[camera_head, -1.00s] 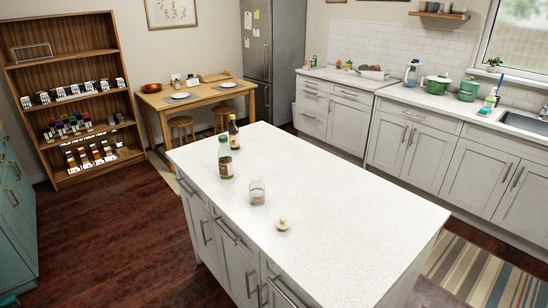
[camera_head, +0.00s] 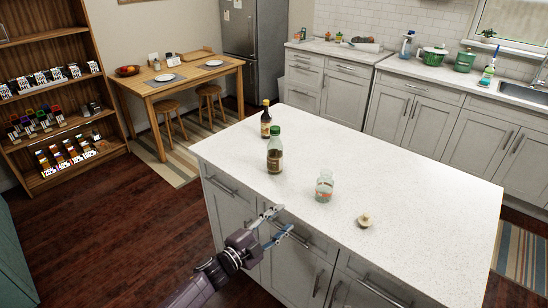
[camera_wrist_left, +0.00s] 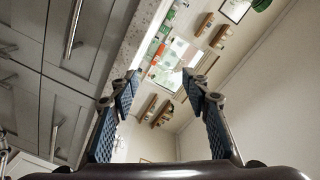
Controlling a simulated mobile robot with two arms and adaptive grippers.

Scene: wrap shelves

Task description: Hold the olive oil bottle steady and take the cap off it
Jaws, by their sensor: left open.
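A glass bottle with a green cap (camera_head: 275,158), which looks like the olive oil bottle, stands upright on the white island counter (camera_head: 400,185). Its cap is on; its label is too small to read. A dark bottle (camera_head: 266,122) stands behind it. My left gripper (camera_head: 285,226) is open and empty, in front of the island's near long side and apart from the bottle. In the left wrist view the open left gripper (camera_wrist_left: 160,88) has nothing between its fingers, and no bottle shows there. My right gripper is out of view.
An open clear jar (camera_head: 324,188) stands to the right of the green-capped bottle, with a small pale lid-like piece (camera_head: 364,220) farther right. The right part of the counter is clear. The island's cabinet front (camera_head: 235,207) and counter edge are close to my left gripper.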

